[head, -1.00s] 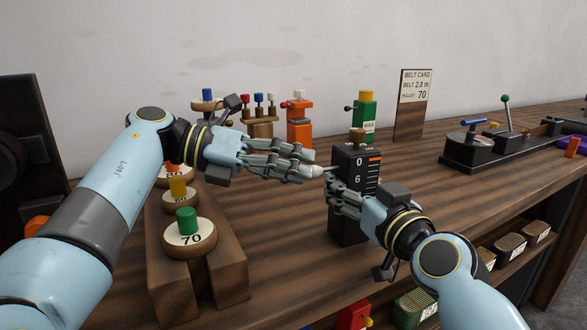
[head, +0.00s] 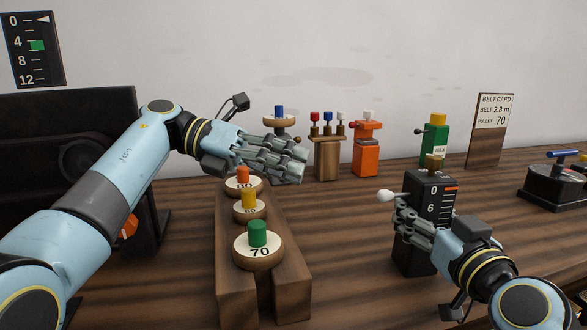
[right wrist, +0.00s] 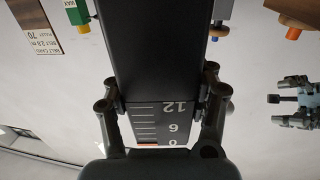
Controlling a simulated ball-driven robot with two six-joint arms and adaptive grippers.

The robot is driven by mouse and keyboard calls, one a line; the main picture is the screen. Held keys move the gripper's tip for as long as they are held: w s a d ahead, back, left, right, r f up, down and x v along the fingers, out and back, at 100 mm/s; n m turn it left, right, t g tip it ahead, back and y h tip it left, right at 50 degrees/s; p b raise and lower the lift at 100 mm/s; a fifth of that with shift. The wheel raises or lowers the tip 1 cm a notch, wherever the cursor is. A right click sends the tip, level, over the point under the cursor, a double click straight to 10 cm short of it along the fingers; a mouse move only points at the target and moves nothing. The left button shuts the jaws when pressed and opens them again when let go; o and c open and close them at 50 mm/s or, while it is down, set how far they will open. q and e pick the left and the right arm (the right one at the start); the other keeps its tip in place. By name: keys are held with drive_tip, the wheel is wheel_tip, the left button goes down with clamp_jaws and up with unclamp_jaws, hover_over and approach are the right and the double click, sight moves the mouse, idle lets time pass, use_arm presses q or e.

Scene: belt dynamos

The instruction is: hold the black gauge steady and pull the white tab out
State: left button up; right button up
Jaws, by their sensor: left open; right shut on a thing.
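The black gauge (head: 434,188) stands upright on the bench at the right in the head view, with 0 and 6 on its face and a red-orange mark by the 0. My right gripper (head: 402,220) is shut on it. The right wrist view shows the gauge (right wrist: 156,50) between that gripper's fingers (right wrist: 163,104). The white tab (head: 386,196) sticks out from the gauge's left side on a short stem. My left gripper (head: 300,163) is open and empty, up and left of the tab, clear of it. It also shows in the right wrist view (right wrist: 293,108).
A wooden rack (head: 290,275) with several numbered pulleys stands below my left gripper. An orange block (head: 367,155), a green wax block (head: 434,140) and a belt card (head: 491,125) stand behind. Bare bench lies between rack and gauge.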

drive_tip(key=o, duration=1.8)
drive_tip(key=shift+c, duration=0.2)
